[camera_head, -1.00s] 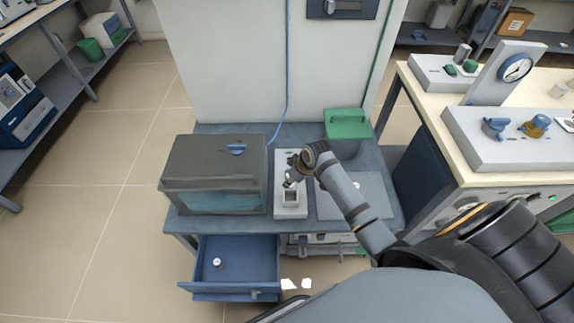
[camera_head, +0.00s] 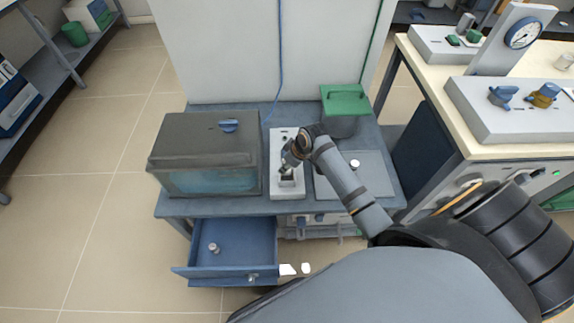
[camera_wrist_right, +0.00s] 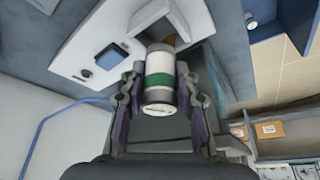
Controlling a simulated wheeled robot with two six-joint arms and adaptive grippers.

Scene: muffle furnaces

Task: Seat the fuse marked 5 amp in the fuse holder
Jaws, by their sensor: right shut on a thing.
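My right gripper (camera_head: 288,160) is shut on a fuse over the light grey fuse holder panel (camera_head: 277,187), close to its raised square socket (camera_head: 291,184). In the right wrist view the fuse (camera_wrist_right: 159,65) sits between the two fingers (camera_wrist_right: 160,98). It has a white body, a green band and metal end caps. Its rating cannot be read. The far end of the fuse is near the panel (camera_wrist_right: 80,50), and whether it touches the socket is hidden. My left gripper is not in view.
An open blue drawer (camera_head: 250,241) holds a small fuse-like piece (camera_head: 213,248). A grey furnace box (camera_head: 205,150) stands left of the panel. A grey plate (camera_head: 374,172) with a small white round piece (camera_head: 354,163) and a green-lidded container (camera_head: 344,100) are right.

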